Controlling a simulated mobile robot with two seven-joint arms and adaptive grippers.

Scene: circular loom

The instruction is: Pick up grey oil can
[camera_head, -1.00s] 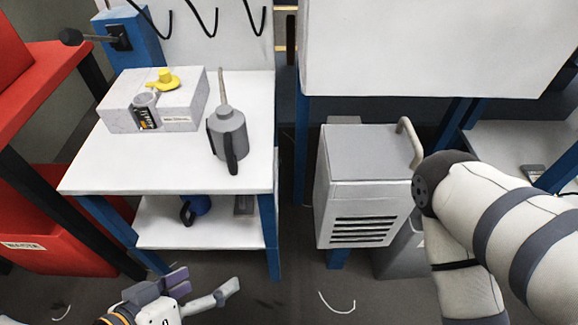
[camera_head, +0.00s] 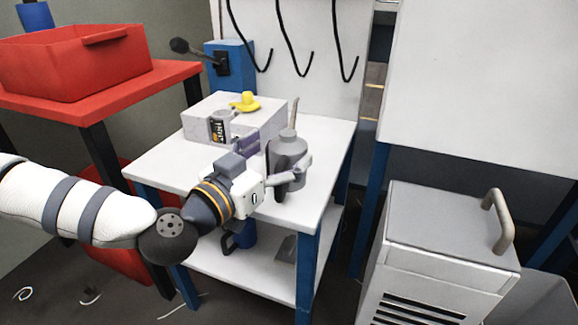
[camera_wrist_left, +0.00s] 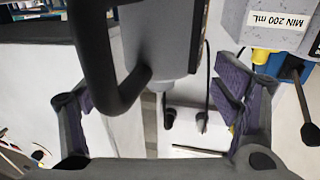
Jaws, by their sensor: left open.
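The grey oil can (camera_head: 287,149), with a thin spout pointing up and a dark handle, stands upright on the white table top (camera_head: 325,150). My left gripper (camera_head: 272,163) is open at the can, one finger to the left of it and the other in front of its right side. In the left wrist view the can's grey body (camera_wrist_left: 160,40) and dark looped handle (camera_wrist_left: 93,60) show between the spread fingers of my left gripper (camera_wrist_left: 160,105). I cannot tell whether a finger touches the can. My right gripper is out of view.
A light grey box (camera_head: 265,125), with a yellow-topped item (camera_head: 243,102) and a labelled cup (camera_head: 220,128), stands just left of the can. A blue can (camera_head: 240,237) is on the lower shelf. A red bin (camera_head: 75,60) is left; a grey cabinet (camera_head: 440,230) is right.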

